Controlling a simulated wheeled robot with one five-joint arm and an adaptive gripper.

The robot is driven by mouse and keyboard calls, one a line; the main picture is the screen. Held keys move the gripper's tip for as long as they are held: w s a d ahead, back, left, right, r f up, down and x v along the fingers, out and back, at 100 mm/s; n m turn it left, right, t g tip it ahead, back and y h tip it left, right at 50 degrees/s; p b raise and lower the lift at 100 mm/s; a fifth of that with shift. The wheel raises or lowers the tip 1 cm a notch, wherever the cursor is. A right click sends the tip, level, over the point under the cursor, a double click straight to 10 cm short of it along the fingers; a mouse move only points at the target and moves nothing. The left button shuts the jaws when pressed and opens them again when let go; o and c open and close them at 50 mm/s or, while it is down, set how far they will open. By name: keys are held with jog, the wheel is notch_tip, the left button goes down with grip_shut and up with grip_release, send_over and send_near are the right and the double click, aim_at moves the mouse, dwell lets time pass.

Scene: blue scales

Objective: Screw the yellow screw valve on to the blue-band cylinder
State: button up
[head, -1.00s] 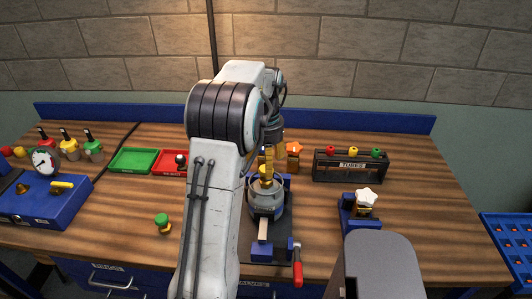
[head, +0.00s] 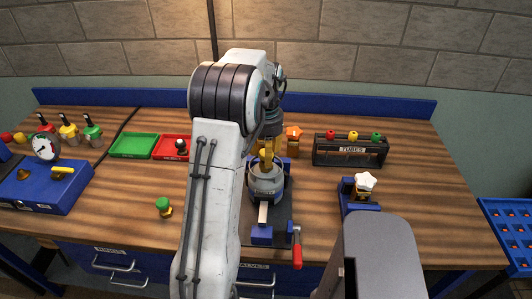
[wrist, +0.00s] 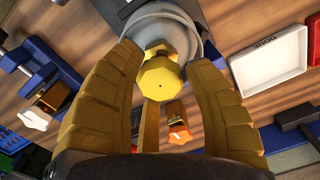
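The yellow screw valve (wrist: 160,85) is an eight-sided knob above a brass collar, over the grey cylinder (wrist: 183,22) in the wrist view. In the head view the grey cylinder (head: 266,186) stands upright in a blue vise (head: 262,234). No blue band can be made out on it. My gripper (head: 266,160) points down above the cylinder. The valve's lower joint with the cylinder is hidden.
A red-handled lever (head: 297,250) stands at the vise's right front. A green valve (head: 163,207) lies to the left. A white star-knob valve in a blue holder (head: 360,208) and the tube rack (head: 350,163) stand right. An orange star knob (head: 293,133) is behind.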

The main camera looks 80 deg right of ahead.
jog(key=c, duration=0.8)
jog(key=m, duration=0.7)
jog(key=shift+m+p, duration=0.3)
jog(key=m, duration=0.4)
jog(key=shift+f+m, duration=0.1)
jog(key=shift+m, duration=1.9)
jog(key=o, duration=1.2)
jog(key=shift+o, duration=0.2)
